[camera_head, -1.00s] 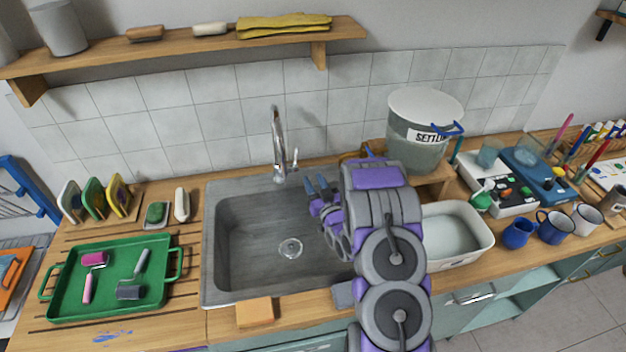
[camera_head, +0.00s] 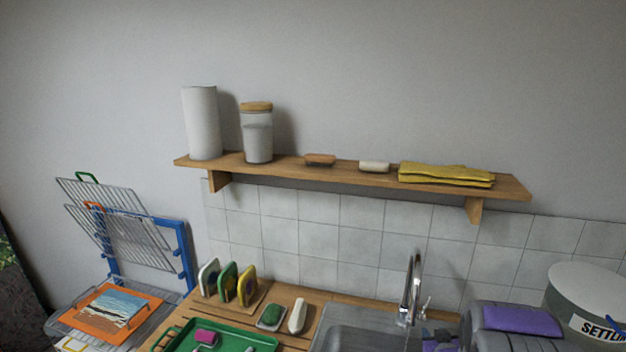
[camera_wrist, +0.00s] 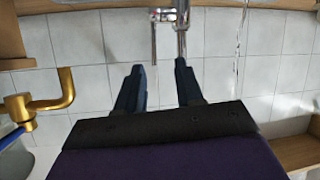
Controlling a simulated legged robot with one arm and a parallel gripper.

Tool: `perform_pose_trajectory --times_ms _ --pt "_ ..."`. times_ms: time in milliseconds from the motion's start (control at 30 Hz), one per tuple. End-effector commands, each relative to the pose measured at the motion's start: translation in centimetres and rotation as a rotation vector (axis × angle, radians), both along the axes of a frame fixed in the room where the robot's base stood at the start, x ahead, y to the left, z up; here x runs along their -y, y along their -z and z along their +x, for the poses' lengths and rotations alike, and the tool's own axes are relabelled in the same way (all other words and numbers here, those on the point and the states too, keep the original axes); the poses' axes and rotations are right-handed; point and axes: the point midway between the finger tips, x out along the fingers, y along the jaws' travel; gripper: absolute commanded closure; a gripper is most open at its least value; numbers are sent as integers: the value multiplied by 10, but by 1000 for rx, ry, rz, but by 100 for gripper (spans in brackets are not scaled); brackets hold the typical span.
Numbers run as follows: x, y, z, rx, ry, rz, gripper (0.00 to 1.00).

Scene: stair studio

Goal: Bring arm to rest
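My gripper (camera_wrist: 157,85) shows in the wrist view with its two dark fingers spread apart and nothing between them. Beyond the fingertips are the chrome faucet (camera_wrist: 170,20) and the tiled wall. In the head view only part of my purple and grey arm shows at the bottom right, right of the faucet (camera_head: 411,285); the fingers cannot be made out there. A brass tap (camera_wrist: 45,98) is left of my gripper in the wrist view.
The grey sink (camera_head: 345,335) and green tray (camera_head: 180,335) are at the bottom. A lidded bucket (camera_head: 585,300) stands at the right. A wooden shelf (camera_head: 345,178) with jars, soap and a yellow cloth (camera_head: 445,174) runs along the wall. A blue rack (camera_head: 183,250) stands at left.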

Motion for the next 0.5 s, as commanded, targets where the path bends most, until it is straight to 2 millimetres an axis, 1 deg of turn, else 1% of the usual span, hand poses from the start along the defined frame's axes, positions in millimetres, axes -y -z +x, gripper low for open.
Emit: perform_pose_trajectory --times_ms 33,167,267,367,467,500 --pt "-5 -12 -5 -39 6 -7 63" --pt "-18 -25 -30 -181 31 -8 63" --pt "-30 -37 -55 -288 50 -2 63" --pt "-44 -48 -84 -393 67 8 63" --pt "-60 -60 -117 -499 80 25 63" --pt "-67 -65 -132 -541 84 31 63"
